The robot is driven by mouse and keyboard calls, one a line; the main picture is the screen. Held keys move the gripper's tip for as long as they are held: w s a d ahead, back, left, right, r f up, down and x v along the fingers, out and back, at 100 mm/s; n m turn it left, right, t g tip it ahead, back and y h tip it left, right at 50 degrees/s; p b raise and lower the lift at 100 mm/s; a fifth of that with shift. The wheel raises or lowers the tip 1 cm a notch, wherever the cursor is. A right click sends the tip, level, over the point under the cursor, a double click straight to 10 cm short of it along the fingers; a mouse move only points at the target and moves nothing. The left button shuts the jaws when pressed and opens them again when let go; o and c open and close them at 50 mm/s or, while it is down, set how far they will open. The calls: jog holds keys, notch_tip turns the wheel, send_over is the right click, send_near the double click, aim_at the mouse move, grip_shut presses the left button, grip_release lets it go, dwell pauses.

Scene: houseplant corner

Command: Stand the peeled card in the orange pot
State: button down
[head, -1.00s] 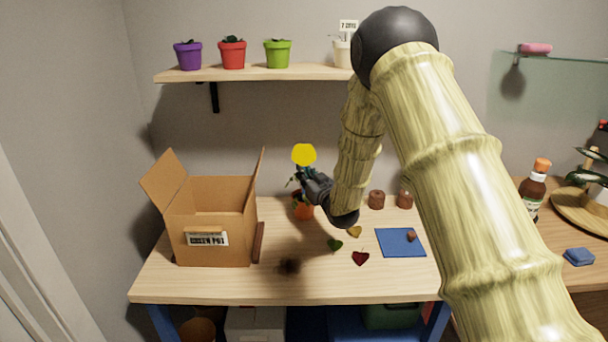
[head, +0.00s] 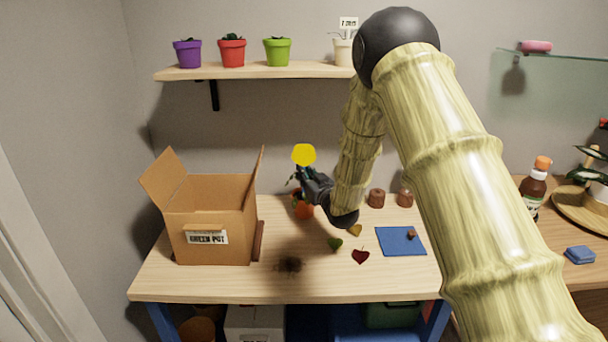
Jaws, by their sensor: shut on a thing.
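A flat yellow card (head: 304,155) with a rounded outline stands upright at the tip of my gripper (head: 302,173). My gripper is shut on it; the fingers are small and dark in this view. The orange pot (head: 305,212) stands on the table below the gripper, towards the back, with some green leaves by it. The card is above the pot and apart from it. My gripper and wrist partly hide the pot and its plant.
An open cardboard box (head: 217,250) labelled "GREEN POT" stands left of the pot. Leaf- and heart-shaped pieces (head: 360,257) and a blue mat (head: 393,246) lie to the right. Brown pots (head: 377,198) stand behind. A shelf (head: 250,71) with several pots hangs above.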

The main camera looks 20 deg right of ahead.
aim_at(304, 199)
jog(key=shift+f+b, duration=1.7)
jog(key=shift+f, duration=1.15)
dwell(0.5)
jog(key=c, duration=1.5)
grip_release()
jog(key=v, duration=1)
dwell(0.4)
jog(key=shift+r+p, duration=0.1)
jog(key=shift+p, duration=0.25)
